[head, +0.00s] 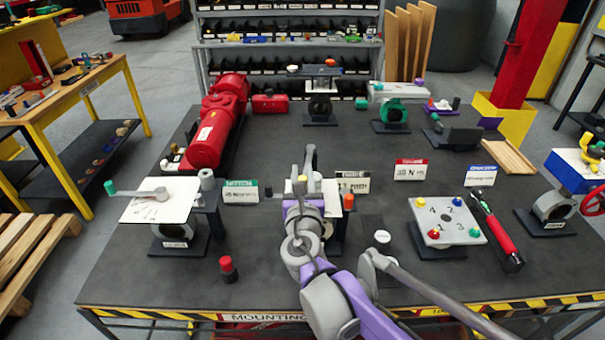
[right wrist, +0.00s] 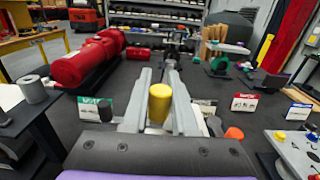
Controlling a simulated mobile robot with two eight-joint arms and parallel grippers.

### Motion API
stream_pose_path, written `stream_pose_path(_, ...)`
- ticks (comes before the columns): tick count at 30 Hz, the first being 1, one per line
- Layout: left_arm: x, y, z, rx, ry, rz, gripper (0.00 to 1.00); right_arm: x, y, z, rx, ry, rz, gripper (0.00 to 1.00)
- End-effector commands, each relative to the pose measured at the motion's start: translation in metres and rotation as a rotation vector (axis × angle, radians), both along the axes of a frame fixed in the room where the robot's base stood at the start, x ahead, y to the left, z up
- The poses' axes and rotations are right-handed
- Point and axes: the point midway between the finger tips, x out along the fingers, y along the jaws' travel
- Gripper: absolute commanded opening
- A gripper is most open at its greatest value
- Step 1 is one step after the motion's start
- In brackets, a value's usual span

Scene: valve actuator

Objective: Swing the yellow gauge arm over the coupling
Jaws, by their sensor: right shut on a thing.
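A yellow cylindrical knob (right wrist: 160,103) stands upright between the two grey fingers of my right gripper (right wrist: 157,95) in the right wrist view. The gripper (head: 303,172) is shut on this knob. In the head view the yellow knob (head: 301,181) shows small, above a white plate (head: 330,190) at the middle of the table. My purple and grey right arm covers most of that station, so the arm that carries the knob and the coupling cannot be made out. My left gripper is not in view.
A red motor (head: 210,128) lies at the back left. A white-plated station (head: 155,205) with a grey lever stands left. A numbered plate (head: 447,222) and a red-handled tool (head: 497,232) are on the right. A red-capped cylinder (head: 228,268) stands front left. Signs (head: 240,190) stand behind.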

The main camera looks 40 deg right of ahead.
Motion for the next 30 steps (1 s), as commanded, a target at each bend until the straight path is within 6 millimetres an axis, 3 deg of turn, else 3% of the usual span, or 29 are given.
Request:
stream_pose_path(29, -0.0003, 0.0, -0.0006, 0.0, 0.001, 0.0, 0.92, -0.001, 0.0015, -0.0023, 0.004, 0.0, 0.004, 0.0)
stream_pose_path(30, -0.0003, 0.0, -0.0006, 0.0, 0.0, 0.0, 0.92, -0.001, 0.0015, -0.0022, 0.004, 0.0, 0.004, 0.33)
